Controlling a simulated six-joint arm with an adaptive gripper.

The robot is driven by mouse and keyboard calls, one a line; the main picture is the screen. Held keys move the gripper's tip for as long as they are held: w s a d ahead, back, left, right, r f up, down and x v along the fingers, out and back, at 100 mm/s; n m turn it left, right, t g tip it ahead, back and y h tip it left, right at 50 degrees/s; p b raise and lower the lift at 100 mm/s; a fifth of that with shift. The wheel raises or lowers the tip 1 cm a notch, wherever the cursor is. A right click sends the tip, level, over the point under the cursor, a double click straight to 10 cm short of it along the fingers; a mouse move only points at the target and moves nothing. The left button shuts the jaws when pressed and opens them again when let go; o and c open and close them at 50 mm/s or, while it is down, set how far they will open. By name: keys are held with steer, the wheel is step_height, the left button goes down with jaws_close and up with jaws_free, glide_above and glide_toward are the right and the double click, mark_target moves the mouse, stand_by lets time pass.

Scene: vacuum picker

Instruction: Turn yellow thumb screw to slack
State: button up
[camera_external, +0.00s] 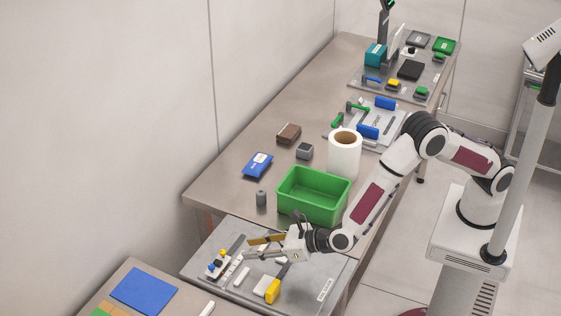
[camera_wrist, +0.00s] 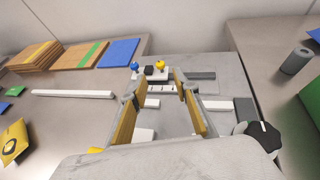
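The yellow thumb screw (camera_external: 222,253) is a small yellow knob on a white block at the left of the grey plate (camera_external: 205,250). In the wrist view the yellow thumb screw (camera_wrist: 160,64) stands ahead of the fingertips, close to a blue knob (camera_wrist: 134,66) and a small black part (camera_wrist: 149,71). My gripper (camera_external: 249,248) is above the plate, to the right of the screw and apart from it. In the wrist view my gripper (camera_wrist: 155,87) has its two tan-padded fingers spread wide, with nothing held between them.
White and grey pieces lie on the plate, with a yellow-and-white block (camera_external: 273,290) near its front. A green bin (camera_external: 325,203), a grey cylinder (camera_external: 261,198) and a white roll (camera_external: 344,160) stand on the table behind. A blue board (camera_external: 145,290) lies on the table at left.

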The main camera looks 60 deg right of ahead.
mark_target(221, 253)
steer(key=shift+w, duration=0.1)
steer(key=shift+x, duration=3.8)
jaws_close()
